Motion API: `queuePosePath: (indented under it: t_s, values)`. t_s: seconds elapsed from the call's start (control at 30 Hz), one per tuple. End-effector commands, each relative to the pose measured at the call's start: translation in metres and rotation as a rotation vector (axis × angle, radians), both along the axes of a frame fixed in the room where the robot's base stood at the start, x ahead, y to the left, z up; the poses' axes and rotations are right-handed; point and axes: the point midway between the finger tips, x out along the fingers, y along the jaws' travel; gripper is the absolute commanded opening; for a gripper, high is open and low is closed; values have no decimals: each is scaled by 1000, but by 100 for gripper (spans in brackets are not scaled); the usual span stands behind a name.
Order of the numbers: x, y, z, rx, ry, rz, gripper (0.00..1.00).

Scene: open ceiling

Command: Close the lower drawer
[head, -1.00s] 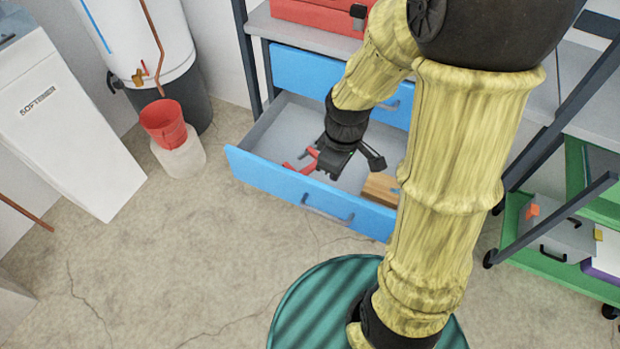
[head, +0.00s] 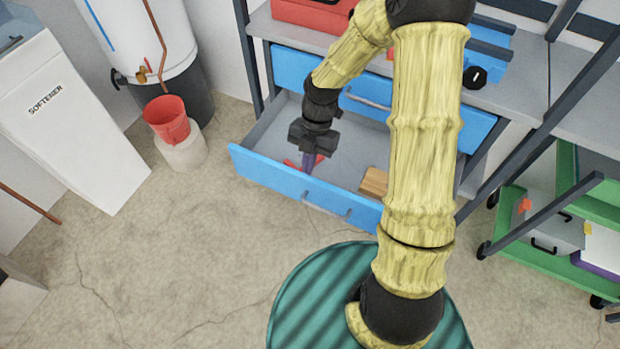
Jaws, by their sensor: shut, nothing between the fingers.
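The lower drawer (head: 262,169) is pulled out from under the grey workbench, with its blue front and grey handle (head: 326,206) facing me. Inside it lie a red item (head: 292,164) at the left and a wooden block (head: 374,182) at the right. My gripper (head: 309,165) is shut and points down over the drawer, just behind its front panel. I cannot tell whether the fingers touch the front or the red item. The upper blue drawer (head: 415,109) above is closed.
A red bucket (head: 167,118) on a white container (head: 181,150) stands left of the drawer, near the white softener unit (head: 70,125). A green cart (head: 535,254) is at the right. The floor (head: 170,240) before the drawer is clear.

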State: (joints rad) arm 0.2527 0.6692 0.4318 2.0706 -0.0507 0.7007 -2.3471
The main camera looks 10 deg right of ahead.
Motion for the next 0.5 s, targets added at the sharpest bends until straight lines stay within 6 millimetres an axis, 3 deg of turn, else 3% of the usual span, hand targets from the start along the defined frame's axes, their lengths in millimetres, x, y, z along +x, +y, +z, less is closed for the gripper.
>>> queuePosePath:
  t_s: [0.27,0.5]
  values:
    - [-1,0,-2,-1,0,-3,0]
    - [-8,5,-26,-2,4,-2,0]
